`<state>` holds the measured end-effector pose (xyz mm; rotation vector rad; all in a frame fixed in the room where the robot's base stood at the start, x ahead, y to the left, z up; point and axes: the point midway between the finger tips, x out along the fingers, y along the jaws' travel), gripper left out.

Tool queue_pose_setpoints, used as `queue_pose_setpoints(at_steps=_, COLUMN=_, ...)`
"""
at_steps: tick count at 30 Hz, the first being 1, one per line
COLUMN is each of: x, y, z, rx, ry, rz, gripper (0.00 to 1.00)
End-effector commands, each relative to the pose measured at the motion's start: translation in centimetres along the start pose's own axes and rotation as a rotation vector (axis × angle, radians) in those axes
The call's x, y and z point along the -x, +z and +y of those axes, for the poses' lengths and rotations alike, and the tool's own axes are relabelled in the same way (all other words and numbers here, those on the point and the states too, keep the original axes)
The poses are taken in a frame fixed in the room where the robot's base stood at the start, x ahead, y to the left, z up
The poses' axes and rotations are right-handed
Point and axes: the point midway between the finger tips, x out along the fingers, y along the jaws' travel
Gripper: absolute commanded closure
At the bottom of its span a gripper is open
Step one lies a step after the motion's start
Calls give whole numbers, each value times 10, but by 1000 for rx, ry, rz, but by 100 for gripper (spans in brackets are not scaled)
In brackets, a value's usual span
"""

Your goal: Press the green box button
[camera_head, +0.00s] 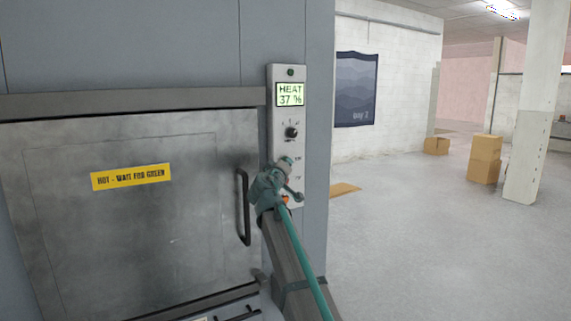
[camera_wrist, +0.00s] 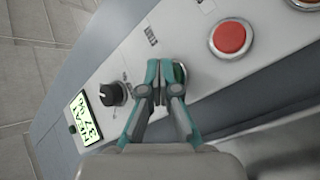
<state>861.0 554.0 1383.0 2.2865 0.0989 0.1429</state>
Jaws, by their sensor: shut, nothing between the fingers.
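My gripper is shut and empty, with its teal and grey fingertips (camera_wrist: 162,88) at the green button (camera_wrist: 180,74) in the wrist view. The fingers hide most of the green button, and I cannot tell whether they touch it or press it. In the head view my gripper (camera_head: 289,178) is in front of the lower part of the grey control panel (camera_head: 291,117), and the green button is hidden there. The panel carries a lit display (camera_head: 290,94) that reads HEAT 37 %.
A black knob (camera_head: 291,132) is above the gripper on the panel. A red button (camera_wrist: 230,38) is beside the green one in the wrist view. The metal door (camera_head: 120,230) with its dark handle (camera_head: 243,207) is to the left. Open floor with boxes (camera_head: 485,158) is to the right.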

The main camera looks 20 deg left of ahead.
Motion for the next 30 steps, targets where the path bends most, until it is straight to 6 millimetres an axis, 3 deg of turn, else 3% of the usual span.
queue_pose_setpoints(at_steps=30, x=13, y=9, z=9, rx=-1, ry=0, rz=1, gripper=100)
